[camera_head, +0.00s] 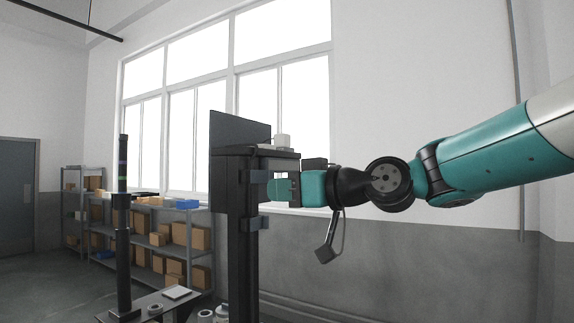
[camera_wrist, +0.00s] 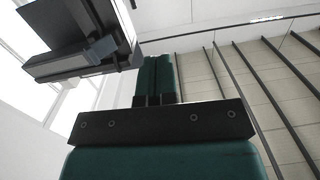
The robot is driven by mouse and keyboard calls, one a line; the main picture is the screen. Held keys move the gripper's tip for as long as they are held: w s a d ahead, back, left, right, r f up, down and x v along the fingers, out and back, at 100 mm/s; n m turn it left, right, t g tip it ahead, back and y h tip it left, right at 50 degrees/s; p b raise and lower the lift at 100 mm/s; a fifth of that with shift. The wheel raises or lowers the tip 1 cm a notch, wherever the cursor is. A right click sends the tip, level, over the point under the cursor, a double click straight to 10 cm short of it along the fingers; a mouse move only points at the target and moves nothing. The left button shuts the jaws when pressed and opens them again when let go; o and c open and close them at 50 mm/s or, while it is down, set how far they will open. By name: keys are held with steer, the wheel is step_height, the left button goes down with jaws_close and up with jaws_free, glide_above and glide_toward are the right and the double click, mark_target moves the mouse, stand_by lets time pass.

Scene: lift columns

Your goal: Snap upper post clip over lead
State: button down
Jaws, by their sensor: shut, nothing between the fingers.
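A dark upright post (camera_head: 247,270) stands at the centre of the head view. The wrist view shows the gripper fingers (camera_wrist: 157,70) together with nothing held, and a blue-grey clip (camera_wrist: 92,53) on dark structure at upper left. I cannot make out the lead or whether the upper clip is closed.
A dark panel (camera_head: 230,150) and a white cup (camera_head: 282,140) are at the top of the post. A thinner dark column (camera_head: 123,250) stands left. A low table (camera_head: 140,303) holds a white pad (camera_head: 177,293) and rings. Shelves with boxes (camera_head: 170,235) line the back wall.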

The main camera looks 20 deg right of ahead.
steer(key=shift+t, duration=0.4)
steer(key=w+a+p, duration=0.1)
steer(key=w, duration=0.2)
steer(key=w+a+r+p, duration=0.1)
steer(key=w, duration=0.2)
steer(key=w+a+r+p, duration=0.1)
steer(key=w, duration=0.2)
steer(key=shift+w, duration=0.15)
steer(key=shift+d+f, duration=0.1)
steer(key=shift+d, duration=0.05)
steer(key=shift+b+v, duration=1.4)
steer(key=shift+v, duration=0.85)
steer(key=shift+w+d, duration=0.85)
steer(key=shift+d, duration=0.25)
steer(key=shift+w+d, duration=0.8)
steer(key=shift+d, duration=0.35)
steer(key=shift+w+d, duration=0.85)
steer(key=shift+d, duration=0.25)
